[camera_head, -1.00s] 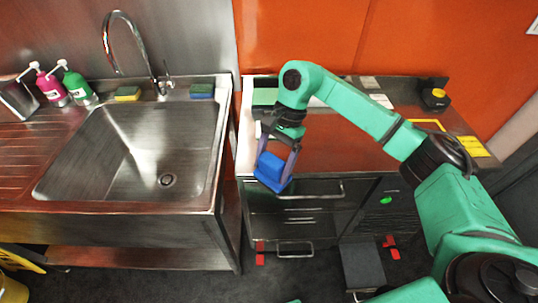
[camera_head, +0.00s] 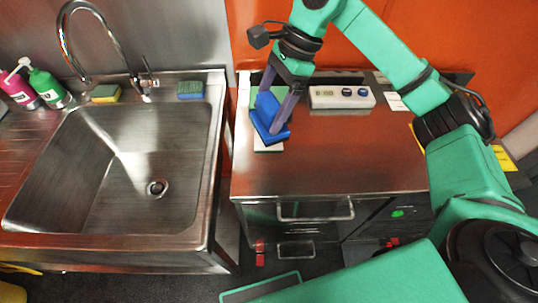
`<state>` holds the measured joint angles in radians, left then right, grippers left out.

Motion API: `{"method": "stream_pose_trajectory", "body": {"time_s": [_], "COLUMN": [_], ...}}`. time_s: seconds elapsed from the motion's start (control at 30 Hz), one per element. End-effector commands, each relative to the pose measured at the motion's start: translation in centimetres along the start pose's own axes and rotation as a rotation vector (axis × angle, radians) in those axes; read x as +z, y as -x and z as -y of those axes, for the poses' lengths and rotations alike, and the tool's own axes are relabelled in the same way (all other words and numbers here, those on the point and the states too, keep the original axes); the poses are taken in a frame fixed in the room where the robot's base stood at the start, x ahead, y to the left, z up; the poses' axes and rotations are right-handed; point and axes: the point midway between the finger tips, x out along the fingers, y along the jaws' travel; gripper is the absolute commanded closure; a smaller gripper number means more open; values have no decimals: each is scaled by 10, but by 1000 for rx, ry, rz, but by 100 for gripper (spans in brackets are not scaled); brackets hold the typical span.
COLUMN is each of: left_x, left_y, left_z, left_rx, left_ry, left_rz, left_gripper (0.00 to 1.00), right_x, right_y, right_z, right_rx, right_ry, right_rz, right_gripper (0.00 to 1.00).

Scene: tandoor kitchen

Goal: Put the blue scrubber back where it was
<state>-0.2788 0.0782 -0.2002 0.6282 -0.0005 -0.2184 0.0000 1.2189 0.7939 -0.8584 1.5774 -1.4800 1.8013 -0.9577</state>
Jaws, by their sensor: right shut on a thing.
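The blue scrubber (camera_head: 268,113) is held between the fingers of my right gripper (camera_head: 274,115). It is a blue block with a wider flat blue base. It is over the left back part of the steel counter (camera_head: 330,160), above a pale white and green flat piece (camera_head: 267,147) that it partly hides. I cannot tell whether the scrubber touches that piece or hangs just above it. My left gripper is not in view.
A white box with dials (camera_head: 342,97) stands right of my right gripper. The sink (camera_head: 125,165) is to the left, with a blue and green sponge (camera_head: 190,89) and a yellow and green sponge (camera_head: 105,93) on its back ledge. The counter's front is clear.

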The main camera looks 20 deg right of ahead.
Motion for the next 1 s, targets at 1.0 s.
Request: {"method": "stream_pose_trajectory", "body": {"time_s": [1.0], "left_x": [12], "left_y": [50], "left_z": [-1], "left_rx": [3], "left_ry": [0], "left_rz": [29], "left_gripper": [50], "right_x": [-71], "right_y": [-168], "right_z": [-1], "right_rx": [1], "right_ry": [1], "right_rz": [0], "right_gripper": [65]}}
